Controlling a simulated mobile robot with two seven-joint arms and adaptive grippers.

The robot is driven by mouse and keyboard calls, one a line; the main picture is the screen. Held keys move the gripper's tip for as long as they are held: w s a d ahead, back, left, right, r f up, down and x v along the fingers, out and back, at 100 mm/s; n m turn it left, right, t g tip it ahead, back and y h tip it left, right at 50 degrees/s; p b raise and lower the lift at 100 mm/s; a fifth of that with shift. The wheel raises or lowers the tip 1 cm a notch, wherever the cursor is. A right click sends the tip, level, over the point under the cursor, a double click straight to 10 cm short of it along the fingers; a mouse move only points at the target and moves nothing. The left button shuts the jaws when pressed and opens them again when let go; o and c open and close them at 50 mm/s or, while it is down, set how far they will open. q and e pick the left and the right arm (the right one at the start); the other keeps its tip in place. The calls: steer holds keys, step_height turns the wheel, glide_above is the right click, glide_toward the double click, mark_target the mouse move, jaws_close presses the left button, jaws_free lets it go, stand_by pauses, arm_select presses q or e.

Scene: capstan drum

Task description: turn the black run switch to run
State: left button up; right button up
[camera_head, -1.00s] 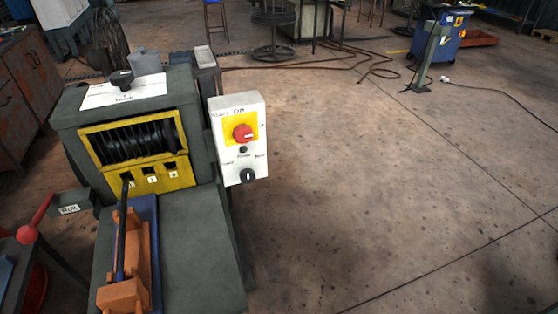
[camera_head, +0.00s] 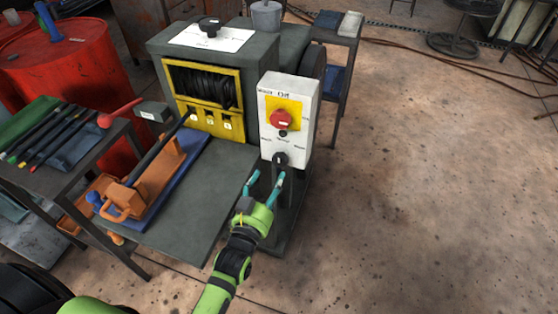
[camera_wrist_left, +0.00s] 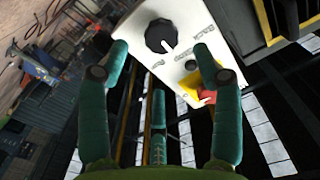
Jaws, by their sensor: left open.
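The black run switch (camera_head: 280,158) is a round knob low on the front of a white control box (camera_head: 268,142). In the left wrist view the knob (camera_wrist_left: 160,35) carries a white pointer mark, and the printed labels beside it are too blurred to read. My left gripper (camera_head: 267,176) is open and empty just below and in front of the knob, its teal fingers pointing up at it. In the left wrist view its fingers (camera_wrist_left: 160,52) are spread with the knob beyond and between their tips, apparently untouched. My right gripper is not in view.
A red button (camera_head: 281,120) on a yellow plate sits above the switch. Left of the box is the grey machine (camera_head: 213,105) with a yellow-framed drum and a flat bed holding an orange-and-blue fixture (camera_head: 150,180). A tool table (camera_head: 60,150) stands left. Floor at right is open.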

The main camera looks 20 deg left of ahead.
mark_target(279, 162)
arm_select(q)
steer(key=w+p, duration=0.1)
steer(key=w, duration=0.6)
steer(key=shift+r, duration=0.15)
